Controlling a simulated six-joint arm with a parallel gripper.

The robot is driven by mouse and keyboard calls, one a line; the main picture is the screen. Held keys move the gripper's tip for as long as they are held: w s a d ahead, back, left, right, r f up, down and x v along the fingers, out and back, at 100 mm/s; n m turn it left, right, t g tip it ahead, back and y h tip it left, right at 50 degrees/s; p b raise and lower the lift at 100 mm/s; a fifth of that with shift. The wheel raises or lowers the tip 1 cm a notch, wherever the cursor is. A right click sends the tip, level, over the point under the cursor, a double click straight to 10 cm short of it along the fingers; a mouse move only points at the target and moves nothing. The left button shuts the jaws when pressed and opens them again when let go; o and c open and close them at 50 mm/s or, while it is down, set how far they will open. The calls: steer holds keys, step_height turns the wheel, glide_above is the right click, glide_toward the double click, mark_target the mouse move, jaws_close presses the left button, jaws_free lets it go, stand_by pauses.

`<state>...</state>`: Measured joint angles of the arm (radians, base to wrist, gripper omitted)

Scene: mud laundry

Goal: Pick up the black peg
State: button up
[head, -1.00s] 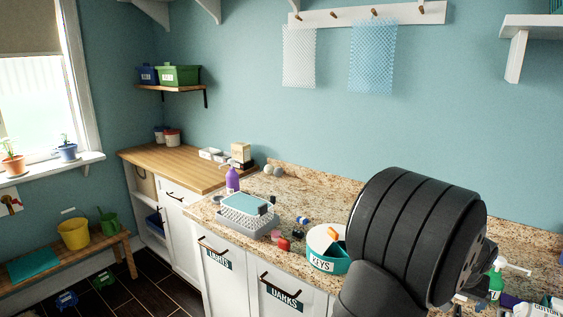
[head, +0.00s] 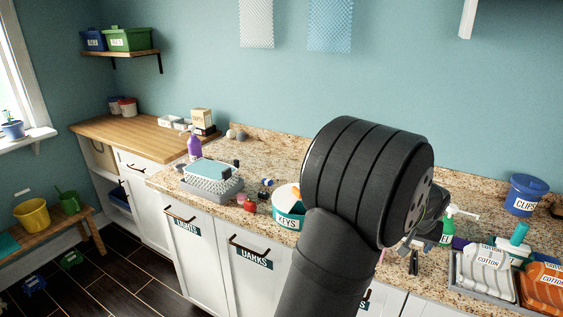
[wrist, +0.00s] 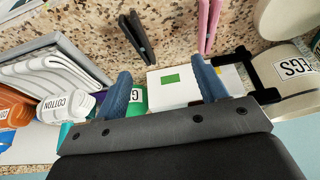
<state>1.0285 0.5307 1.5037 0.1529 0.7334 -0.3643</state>
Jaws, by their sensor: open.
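The black peg (wrist: 138,38) lies on the speckled granite counter in the wrist view, ahead of my gripper's left finger. In the head view the black peg (head: 413,263) shows on the counter near its front edge, just right of my arm. My gripper (wrist: 160,68) is open, its two blue-grey fingers wide apart with nothing held between them. The peg is beyond the fingertips and apart from them. In the head view my arm hides most of the gripper.
A pink peg (wrist: 208,24) lies right of the black one. A white box (wrist: 184,85) and a green bottle show behind the fingers. In the head view, a grey tray (head: 480,290) with cotton-labelled items and a blue clips tub (head: 526,194) stand right; a keys tub (head: 287,213) stands left.

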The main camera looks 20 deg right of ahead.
mark_target(415, 260)
steer(key=c, duration=0.4)
steer(key=s+a+r, duration=0.2)
steer(key=s+r, duration=0.4)
steer(key=r, duration=0.4)
steer(key=shift+n, duration=0.3)
steer(key=x, duration=1.7)
steer(key=shift+w, duration=0.1)
